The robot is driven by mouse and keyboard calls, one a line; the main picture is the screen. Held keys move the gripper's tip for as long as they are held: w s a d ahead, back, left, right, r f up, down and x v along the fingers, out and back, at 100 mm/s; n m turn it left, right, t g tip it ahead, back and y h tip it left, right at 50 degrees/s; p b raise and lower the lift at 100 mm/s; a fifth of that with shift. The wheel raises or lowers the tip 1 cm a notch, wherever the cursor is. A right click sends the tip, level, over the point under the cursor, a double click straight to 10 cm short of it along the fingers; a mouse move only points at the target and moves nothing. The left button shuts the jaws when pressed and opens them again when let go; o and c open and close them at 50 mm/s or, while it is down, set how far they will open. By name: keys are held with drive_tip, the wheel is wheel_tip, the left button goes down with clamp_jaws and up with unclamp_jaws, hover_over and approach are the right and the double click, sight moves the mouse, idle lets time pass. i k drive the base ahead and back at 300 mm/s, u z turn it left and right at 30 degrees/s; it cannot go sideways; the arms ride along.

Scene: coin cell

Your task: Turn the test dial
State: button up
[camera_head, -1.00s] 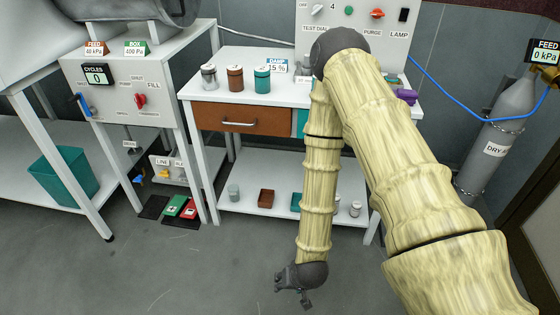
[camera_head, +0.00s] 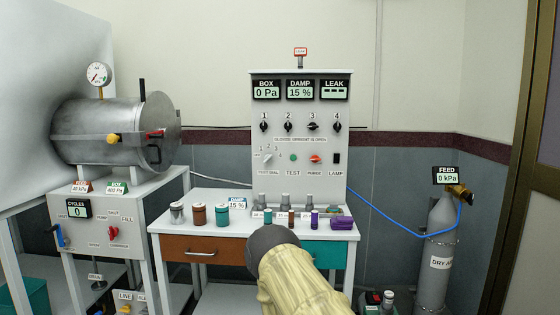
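The test dial (camera_head: 267,157) is a small light-grey knob on the left of the upright panel (camera_head: 340,185), with small position numbers around it and a TEST DIAL label below. Its exact pointing is too small to tell. The green TEST button (camera_head: 293,157) is just right of it, then the orange-red PURGE knob (camera_head: 316,159) and the black LAMP switch (camera_head: 337,158). Above them is a row of black knobs numbered 1 to 4. My arm shows at the bottom centre, in front of the bench and below the panel. My gripper is not in view.
Small jars (camera_head: 222,214), dark vials and a purple item (camera_head: 342,223) stand on the bench below the panel. A steel chamber (camera_head: 110,135) is at left. A gas cylinder (camera_head: 436,245) with a blue hose is at right. The space before the dial looks clear.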

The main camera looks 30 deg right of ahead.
sight(268, 158)
drive_tip(key=z, duration=0.45)
drive_tip(key=i, duration=1.05)
drive_tip(key=u, duration=0.45)
